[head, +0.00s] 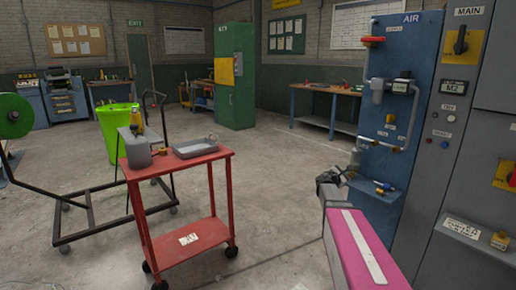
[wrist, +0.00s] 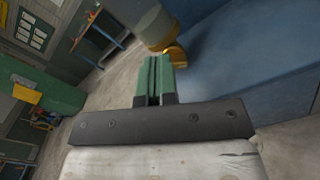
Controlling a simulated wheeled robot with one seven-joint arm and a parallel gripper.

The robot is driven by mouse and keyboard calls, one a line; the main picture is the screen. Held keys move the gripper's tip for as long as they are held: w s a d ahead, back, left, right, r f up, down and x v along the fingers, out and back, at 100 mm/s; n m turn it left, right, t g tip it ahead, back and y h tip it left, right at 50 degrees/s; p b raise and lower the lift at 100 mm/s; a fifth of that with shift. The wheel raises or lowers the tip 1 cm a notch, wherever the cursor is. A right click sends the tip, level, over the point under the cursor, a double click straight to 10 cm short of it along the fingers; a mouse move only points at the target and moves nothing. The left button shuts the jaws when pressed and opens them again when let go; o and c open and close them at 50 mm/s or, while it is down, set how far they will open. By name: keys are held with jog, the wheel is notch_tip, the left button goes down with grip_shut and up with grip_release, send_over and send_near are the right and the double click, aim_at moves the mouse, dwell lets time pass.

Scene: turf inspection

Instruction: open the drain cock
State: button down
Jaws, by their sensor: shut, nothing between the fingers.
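In the wrist view, a brass drain cock (wrist: 175,54) shows under a pale grey cylindrical bowl (wrist: 156,26), close beyond my fingertips and slightly to their right. My gripper (wrist: 154,60) has two green fingers pressed together with nothing between them. The fingertips overlap the cock's lower edge in the picture; I cannot tell whether they touch it. In the head view, my arm reaches toward the left edge of the blue air panel (head: 407,62). The fingers are too small to make out there, and I cannot clearly pick out the cock.
The panel carries pipes, a grey regulator unit (head: 400,87) and a red-handled valve (head: 373,41). A grey electrical cabinet (head: 455,130) stands to its right. A red cart (head: 190,243) with a metal tray (head: 196,148) stands left of my arm. Open concrete floor lies between.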

aim_at(350, 174)
jog(key=shift+x, duration=1.65)
jog(key=shift+a+f, duration=0.1)
jog(key=shift+f, duration=0.2)
jog(key=shift+s+d+f, duration=0.2)
jog(key=shift+s+d, duration=0.15)
jog(key=shift+s, duration=0.05)
jog(key=shift+s+d+f, duration=0.25)
jog(key=shift+s+f, duration=0.05)
jog(key=shift+f, duration=0.05)
jog(key=shift+s, duration=0.1)
jog(key=shift+s+d+r, duration=0.15)
jog(key=shift+d+r, duration=0.05)
jog(key=v, duration=0.6)
dwell(0.6)
